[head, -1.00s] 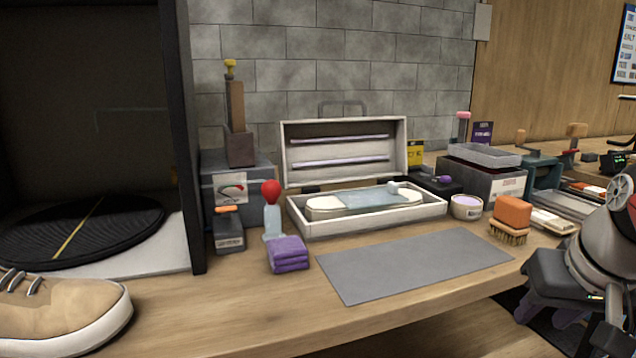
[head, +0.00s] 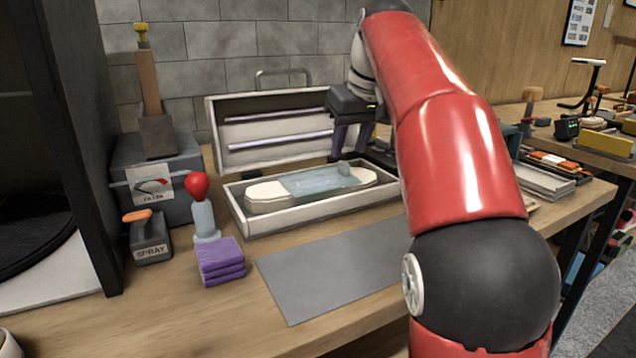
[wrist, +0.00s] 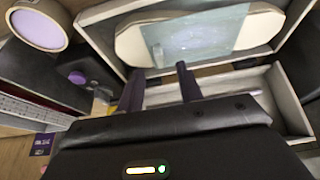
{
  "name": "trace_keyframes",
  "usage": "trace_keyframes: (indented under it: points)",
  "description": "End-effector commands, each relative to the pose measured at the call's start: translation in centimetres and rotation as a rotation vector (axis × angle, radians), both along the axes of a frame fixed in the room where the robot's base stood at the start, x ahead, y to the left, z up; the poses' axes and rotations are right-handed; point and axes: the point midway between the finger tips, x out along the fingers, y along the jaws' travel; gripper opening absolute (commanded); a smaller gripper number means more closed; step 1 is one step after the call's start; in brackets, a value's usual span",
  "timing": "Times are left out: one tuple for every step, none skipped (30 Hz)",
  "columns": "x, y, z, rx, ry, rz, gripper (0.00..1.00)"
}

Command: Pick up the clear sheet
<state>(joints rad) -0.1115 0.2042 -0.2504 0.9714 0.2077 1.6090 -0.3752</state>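The clear sheet (head: 318,181) is a pale blue, see-through piece lying across a cream, sole-shaped pad inside the open white case (head: 250,233). A small grey-blue tab stands at its right end in the head view. In the wrist view the clear sheet (wrist: 200,38) shows at the top, over the pad. My gripper (head: 348,158) is above the case's right side, fingers pointing down. In the wrist view my gripper (wrist: 160,80) has its two dark purple fingers apart with nothing between them. The fingers are apart from the sheet.
The case's raised lid (head: 275,130) stands behind the sheet. A grey mat (head: 325,275) lies in front, with purple folded cloths (head: 221,262) and a red-topped bottle (head: 205,215) to the left. A round tub (wrist: 40,27) stands beside the case.

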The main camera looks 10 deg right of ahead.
Motion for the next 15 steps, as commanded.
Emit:
trace_keyframes:
  points:
    - [0.2, 0.2, -1.2, 0.000, 0.001, 0.001, 0.36]
    - [0.3, 0.2, -1.7, 0.000, 0.002, 0.000, 0.36]
    - [0.5, 0.3, -2.2, 0.000, 0.002, 0.001, 0.36]
    - [0.7, 0.3, -2.6, -0.001, 0.001, 0.001, 0.36]
    - [0.8, 0.4, -2.9, -0.001, 0.001, 0.001, 0.36]
    - [1.0, 0.4, -3.3, -0.001, 0.001, 0.001, 0.36]
    - [1.1, 0.4, -3.4, 0.000, 0.000, 0.000, 0.36]
    - [1.2, 0.5, -3.6, -0.001, 0.000, 0.000, 0.36]
    - [1.2, 0.5, -3.7, -0.001, -0.001, 0.000, 0.36]
    - [1.3, 0.5, -3.8, -0.001, -0.001, 0.000, 0.36]
    - [1.3, 0.5, -3.8, -0.001, -0.001, 0.000, 0.36]
    - [1.3, 0.5, -3.7, -0.001, -0.001, 0.000, 0.36]
    - [1.3, 0.5, -3.7, -0.001, -0.001, 0.000, 0.36]
    - [1.3, 0.5, -3.7, -0.001, -0.001, 0.000, 0.36]
    - [1.3, 0.5, -3.7, -0.001, -0.001, 0.000, 0.36]
